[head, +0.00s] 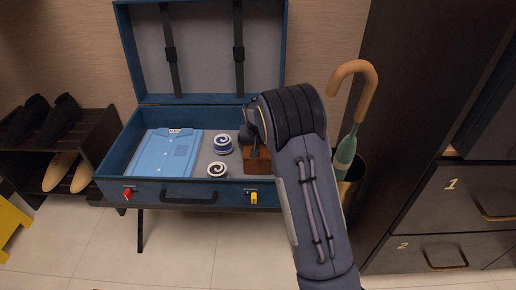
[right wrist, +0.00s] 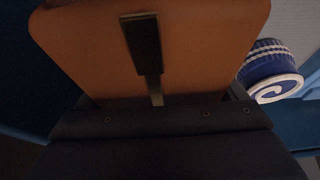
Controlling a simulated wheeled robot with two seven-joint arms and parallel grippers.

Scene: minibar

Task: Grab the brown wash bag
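The brown wash bag (head: 258,164) is in the right part of the open blue suitcase (head: 220,185), partly covered by my right arm in the head view. My right gripper (head: 250,142) is at the bag's top, pointing down into the suitcase. In the right wrist view the brown bag (right wrist: 90,45) fills the upper middle, and a dark finger-like piece (right wrist: 142,45) lies in front of its face. Any finger behind the bag is hidden, so I cannot tell whether the gripper is closed on it. My left gripper is not in view.
A folded blue shirt (head: 165,155) and two rolled items, one blue and white (head: 222,144), one black and white (head: 217,170), lie left of the bag. An umbrella (head: 346,150) stands right of the suitcase, near dark drawers (head: 450,200). A shoe rack (head: 95,150) is left.

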